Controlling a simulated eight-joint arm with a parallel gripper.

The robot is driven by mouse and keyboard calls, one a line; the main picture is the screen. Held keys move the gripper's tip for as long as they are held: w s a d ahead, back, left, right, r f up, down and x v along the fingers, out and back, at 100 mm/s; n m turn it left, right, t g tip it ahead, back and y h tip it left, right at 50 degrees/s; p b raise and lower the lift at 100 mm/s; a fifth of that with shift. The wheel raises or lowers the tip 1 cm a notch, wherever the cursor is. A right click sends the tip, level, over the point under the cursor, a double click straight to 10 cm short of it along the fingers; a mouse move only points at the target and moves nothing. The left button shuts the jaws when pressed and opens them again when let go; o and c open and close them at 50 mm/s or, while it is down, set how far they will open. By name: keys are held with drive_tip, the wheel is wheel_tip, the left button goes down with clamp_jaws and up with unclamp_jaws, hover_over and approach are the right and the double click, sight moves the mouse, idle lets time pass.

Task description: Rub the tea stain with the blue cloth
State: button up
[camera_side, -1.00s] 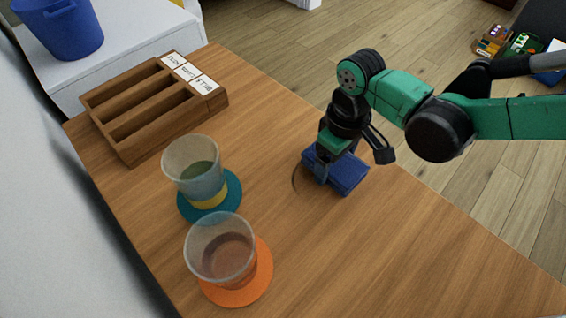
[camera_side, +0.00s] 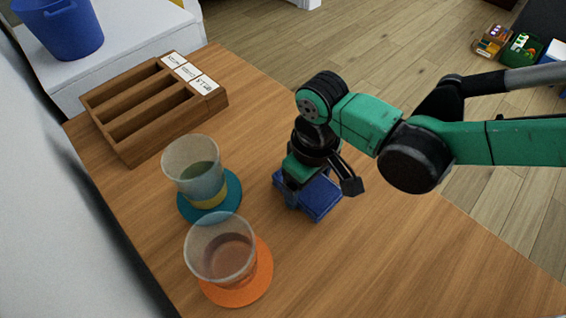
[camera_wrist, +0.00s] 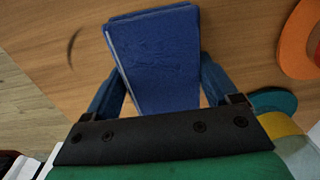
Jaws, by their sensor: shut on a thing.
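The blue cloth (camera_side: 320,198), a folded pad, is held in my gripper (camera_side: 312,188) low over the wooden table. In the wrist view the cloth (camera_wrist: 155,55) sits between the two fingers (camera_wrist: 160,88), which are shut on it. I cannot tell whether its underside touches the wood. The tea stain (camera_wrist: 73,46) shows in the wrist view as a thin dark arc on the table, left of the cloth and apart from it. Any other part of the stain is hidden; in the side view my gripper and the cloth cover that area.
A glass (camera_side: 192,165) on a teal coaster (camera_side: 232,190) and a glass (camera_side: 218,240) on an orange coaster (camera_side: 262,270) stand left of my gripper. A wooden slotted box (camera_side: 122,140) with labels is at the back left. The table's right front is clear.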

drive_tip(key=shift+w+d+f, duration=0.1)
drive_tip(key=shift+w+d, duration=2.9)
drive_tip(key=shift+s+a, duration=3.55)
drive_tip(key=shift+d+r, duration=0.1)
drive_tip(key=shift+r, duration=4)
drive_tip(key=shift+w, duration=0.1)
wheel_tip(320, 180, up, 3)
drive_tip(key=m, duration=0.2)
hover_over(341, 160)
drive_tip(key=s, duration=0.2)
drive_tip(key=w+d+r+m, duration=0.1)
drive_tip(key=d+r+m, duration=0.2)
drive_tip(key=d, duration=0.9)
drive_tip(key=w+d+r+m, duration=0.1)
drive_tip(key=d+r+m, duration=0.2)
drive_tip(key=d, duration=0.9)
drive_tip(key=shift+w+d+r+m, duration=0.2)
drive_tip(key=shift+w+r+m, duration=0.2)
drive_tip(key=shift+m, duration=0.1)
